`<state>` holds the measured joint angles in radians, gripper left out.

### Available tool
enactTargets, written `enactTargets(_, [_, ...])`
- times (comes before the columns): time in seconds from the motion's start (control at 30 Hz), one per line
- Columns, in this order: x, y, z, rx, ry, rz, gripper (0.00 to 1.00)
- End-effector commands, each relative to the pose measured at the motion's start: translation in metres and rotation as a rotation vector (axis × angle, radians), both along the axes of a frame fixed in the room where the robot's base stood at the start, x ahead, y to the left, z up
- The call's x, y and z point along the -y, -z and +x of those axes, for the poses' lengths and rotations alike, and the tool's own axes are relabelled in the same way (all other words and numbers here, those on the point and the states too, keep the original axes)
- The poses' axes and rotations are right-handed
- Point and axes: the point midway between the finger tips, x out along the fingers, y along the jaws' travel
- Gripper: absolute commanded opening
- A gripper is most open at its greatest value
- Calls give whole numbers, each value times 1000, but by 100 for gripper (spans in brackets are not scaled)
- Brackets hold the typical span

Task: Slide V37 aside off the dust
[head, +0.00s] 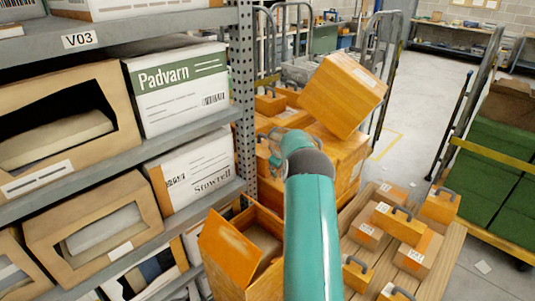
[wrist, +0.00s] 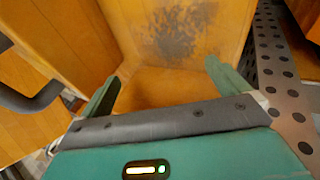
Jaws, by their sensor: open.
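In the wrist view my gripper (wrist: 162,75) is open, its two green fingers apart with nothing held between them. Ahead of it are orange box faces. A dark grey dusty patch (wrist: 178,35) marks the upright orange face beyond the fingers. An orange box with a dark handle (wrist: 28,98) stands to the left of the gripper. No V37 label is readable, so I cannot tell which box is V37. In the head view my teal arm reaches toward stacked orange boxes (head: 338,150) beside the rack, and the gripper is mostly hidden behind it.
A perforated rack upright (wrist: 278,60) stands close to the right of the gripper. The rack shelf (head: 150,155) at left holds cartons. A large tilted orange box (head: 342,95) tops the stack. Handled boxes lie on a wooden pallet (head: 447,250). Clear floor lies beyond.

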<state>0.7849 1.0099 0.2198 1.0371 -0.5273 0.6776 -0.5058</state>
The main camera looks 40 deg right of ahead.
Motion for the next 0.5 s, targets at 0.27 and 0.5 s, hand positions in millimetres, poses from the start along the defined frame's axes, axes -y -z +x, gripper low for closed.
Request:
enactTargets(0.27, [2,-1,-14,-1,0,0,100])
enactTargets(0.5, [3,-1,-26,0,0,-1,100])
